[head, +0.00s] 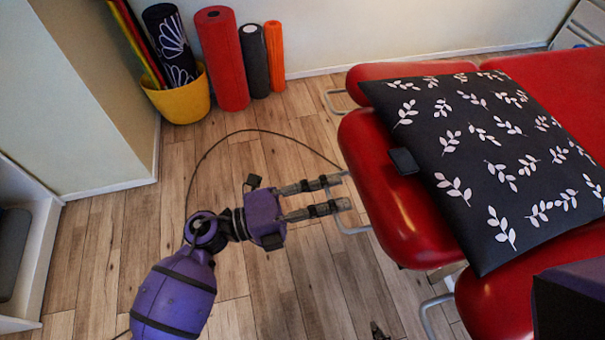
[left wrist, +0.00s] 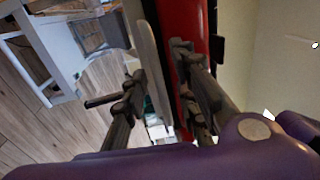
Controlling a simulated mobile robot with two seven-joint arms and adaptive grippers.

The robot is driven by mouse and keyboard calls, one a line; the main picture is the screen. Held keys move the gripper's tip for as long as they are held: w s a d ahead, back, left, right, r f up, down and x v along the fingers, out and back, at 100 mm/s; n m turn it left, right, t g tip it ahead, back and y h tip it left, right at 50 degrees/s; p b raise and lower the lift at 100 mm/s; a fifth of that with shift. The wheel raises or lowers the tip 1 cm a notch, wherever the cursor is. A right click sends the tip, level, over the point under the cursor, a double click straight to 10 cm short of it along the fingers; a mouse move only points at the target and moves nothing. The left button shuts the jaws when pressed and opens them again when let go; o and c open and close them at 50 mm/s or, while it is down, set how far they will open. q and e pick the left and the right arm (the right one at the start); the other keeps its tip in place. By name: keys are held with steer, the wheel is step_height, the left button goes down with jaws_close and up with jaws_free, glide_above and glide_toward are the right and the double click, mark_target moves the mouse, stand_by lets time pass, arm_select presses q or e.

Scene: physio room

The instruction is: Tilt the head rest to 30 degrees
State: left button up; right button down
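The red padded head end of the treatment table (head: 390,215) is in the right half of the head view. It has separate red pads, with thin metal loops under their edges. My left gripper (head: 342,193) is open, its two fingers pointing at the middle pad's left edge, near a metal loop (head: 352,230). In the left wrist view, the open fingers (left wrist: 162,88) have a pale grey bar (left wrist: 150,60) behind and between them, beside the red pad (left wrist: 186,35). I cannot tell whether they touch it. I cannot make out my right gripper.
A black cushion with white leaves (head: 485,150) lies across the pads. A small black piece (head: 403,161) sits at its left edge. A yellow bucket (head: 182,100) and a red roller (head: 222,60) stand by the wall. The wooden floor left of the table is mostly clear.

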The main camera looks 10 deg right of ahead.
arm_select(q)
jaws_close()
stand_by(0.4)
